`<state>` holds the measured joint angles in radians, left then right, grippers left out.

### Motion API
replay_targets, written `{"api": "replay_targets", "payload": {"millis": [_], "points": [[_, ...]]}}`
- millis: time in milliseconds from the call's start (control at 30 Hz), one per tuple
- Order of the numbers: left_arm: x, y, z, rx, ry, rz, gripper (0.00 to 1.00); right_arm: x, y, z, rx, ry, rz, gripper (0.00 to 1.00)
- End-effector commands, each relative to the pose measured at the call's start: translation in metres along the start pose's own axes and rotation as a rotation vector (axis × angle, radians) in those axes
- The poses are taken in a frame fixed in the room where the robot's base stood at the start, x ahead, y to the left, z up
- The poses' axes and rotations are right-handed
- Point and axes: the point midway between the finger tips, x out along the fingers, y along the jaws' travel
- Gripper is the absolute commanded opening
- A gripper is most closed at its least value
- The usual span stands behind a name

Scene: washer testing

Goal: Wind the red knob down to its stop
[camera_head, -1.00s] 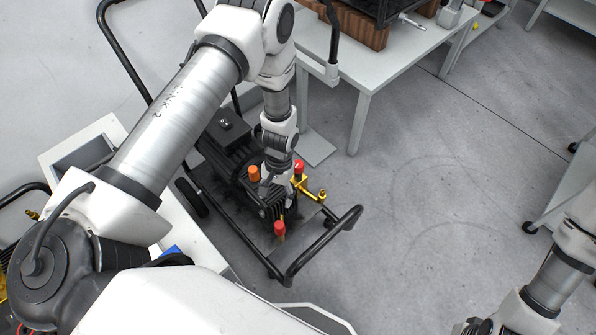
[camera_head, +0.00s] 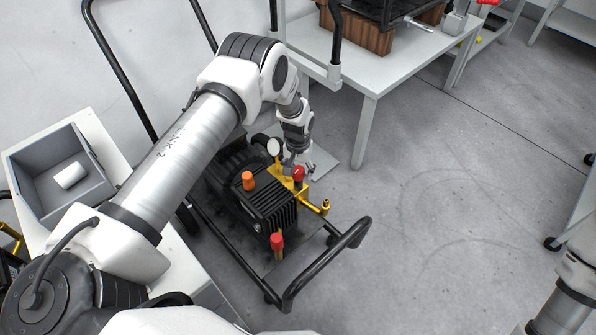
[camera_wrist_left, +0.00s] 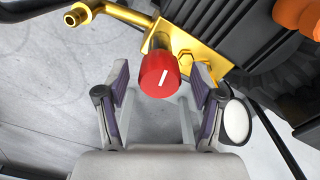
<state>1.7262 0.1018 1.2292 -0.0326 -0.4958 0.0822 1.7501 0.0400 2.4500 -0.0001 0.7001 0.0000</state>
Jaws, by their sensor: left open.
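The red knob (camera_head: 298,173) sits on the brass fitting (camera_head: 325,207) of a black pump (camera_head: 262,208). In the left wrist view the red knob (camera_wrist_left: 160,75) has a white line mark on its face. My left gripper (camera_head: 303,163) is at the knob, on its far side in the head view. In the wrist view the left gripper (camera_wrist_left: 161,88) is open, with one finger on each side of the knob and visible gaps between. A second red knob (camera_head: 276,241) is at the pump's near end. My right gripper is out of view.
An orange cap (camera_head: 248,181) and a white round gauge face (camera_head: 273,147) stand close to the gripper. The black cart rail (camera_head: 340,246) surrounds the pump. A grey bin (camera_head: 100,196) is at left, a white table (camera_head: 375,75) behind. The floor at right is clear.

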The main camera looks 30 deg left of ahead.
Motion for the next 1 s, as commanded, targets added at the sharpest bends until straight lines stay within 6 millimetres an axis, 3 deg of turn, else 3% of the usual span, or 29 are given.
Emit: {"api": "replay_targets", "payload": {"millis": [167,333,367,767,1000], "points": [[0.0001,0.0001,0.0001,0.0,0.0,0.0,0.67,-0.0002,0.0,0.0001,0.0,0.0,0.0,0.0],[0.0,0.0002,0.0002,0.0,0.0,0.0,0.11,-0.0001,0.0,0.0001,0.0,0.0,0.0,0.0],[0.0,0.0002,0.0002,0.0,0.0,0.0,0.07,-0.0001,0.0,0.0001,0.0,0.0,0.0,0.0],[0.0002,0.0003,0.0005,-0.035,-0.001,0.0,0.07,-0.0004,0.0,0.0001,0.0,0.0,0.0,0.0],[0.0003,0.0005,0.0007,-0.155,-0.002,-0.001,0.07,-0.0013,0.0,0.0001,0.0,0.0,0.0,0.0]]}}
